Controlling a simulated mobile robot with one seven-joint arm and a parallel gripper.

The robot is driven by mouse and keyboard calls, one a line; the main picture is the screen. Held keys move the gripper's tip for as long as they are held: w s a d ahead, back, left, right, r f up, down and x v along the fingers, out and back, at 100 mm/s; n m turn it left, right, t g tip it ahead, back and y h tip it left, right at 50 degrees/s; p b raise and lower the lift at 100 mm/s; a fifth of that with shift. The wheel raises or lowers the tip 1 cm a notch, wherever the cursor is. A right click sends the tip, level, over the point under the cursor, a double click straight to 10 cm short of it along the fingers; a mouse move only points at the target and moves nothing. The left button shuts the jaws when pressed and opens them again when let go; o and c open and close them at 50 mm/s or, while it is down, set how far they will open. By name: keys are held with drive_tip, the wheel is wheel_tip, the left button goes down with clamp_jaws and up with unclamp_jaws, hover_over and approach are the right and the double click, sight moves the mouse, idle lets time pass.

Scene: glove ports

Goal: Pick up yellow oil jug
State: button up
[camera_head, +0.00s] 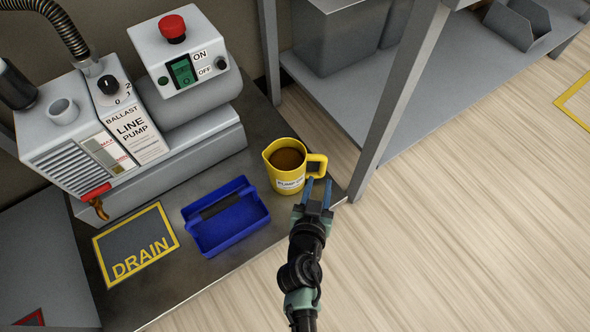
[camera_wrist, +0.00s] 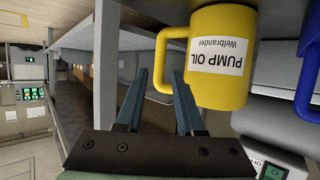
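The yellow oil jug (camera_head: 272,172) stands upright on the dark bench, filled with brown liquid, its handle (camera_head: 318,162) toward the right. In the wrist view the jug (camera_wrist: 221,80) appears upside down, with a white "PUMP OIL" label. My gripper (camera_head: 318,181) is open and empty at the handle's near side. In the wrist view the outer bar of the handle (camera_wrist: 161,62) shows between the two fingers of my gripper (camera_wrist: 160,72). I cannot tell whether the fingertips reach past it or touch it.
A blue tray (camera_head: 246,232) lies left of the jug, and a yellow-framed DRAIN plate (camera_head: 136,243) is farther left. The grey line pump (camera_head: 125,135) stands behind them. A grey shelf post (camera_head: 398,100) rises right of the jug. Open floor (camera_head: 470,230) lies to the right.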

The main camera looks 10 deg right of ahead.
sight(321, 168)
drive_tip(key=b+x, duration=0.2)
drive_tip(key=x, duration=0.5)
drive_tip(key=shift+w, duration=0.35)
clamp_jaws()
idle(0.5)
idle(0.6)
drive_tip(key=shift+r, duration=0.2)
